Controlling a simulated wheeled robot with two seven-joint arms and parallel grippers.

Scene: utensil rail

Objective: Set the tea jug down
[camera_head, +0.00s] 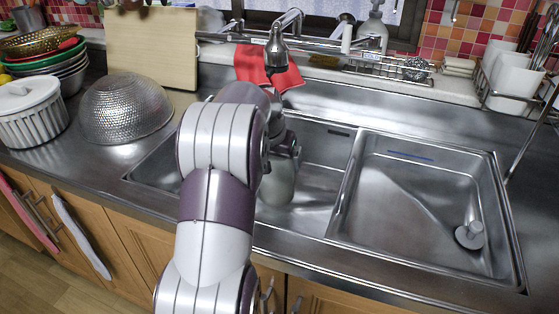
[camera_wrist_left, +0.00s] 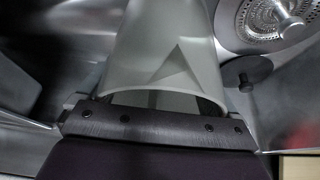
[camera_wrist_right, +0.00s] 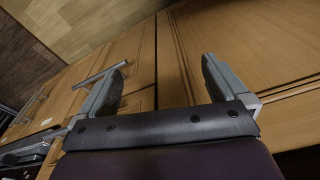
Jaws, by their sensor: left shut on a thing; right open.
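The tea jug (camera_head: 281,182) is a pale grey-green vessel in the left sink basin (camera_head: 318,190), mostly hidden behind my left arm in the head view. In the left wrist view the jug (camera_wrist_left: 165,45) fills the middle, with its open rim towards the camera. My left gripper (camera_head: 284,143) is shut on the jug near its top. I cannot tell whether the jug's base touches the basin floor. My right gripper (camera_wrist_right: 163,85) is open and empty, in front of the wooden cabinet doors, and is outside the head view.
A drain strainer (camera_wrist_left: 268,22) lies near the jug. The right basin (camera_head: 415,205) is empty except for a drain fitting (camera_head: 469,235). The faucet (camera_head: 277,50) and a red cloth (camera_head: 262,66) are behind. A metal colander (camera_head: 124,108) stands on the left counter.

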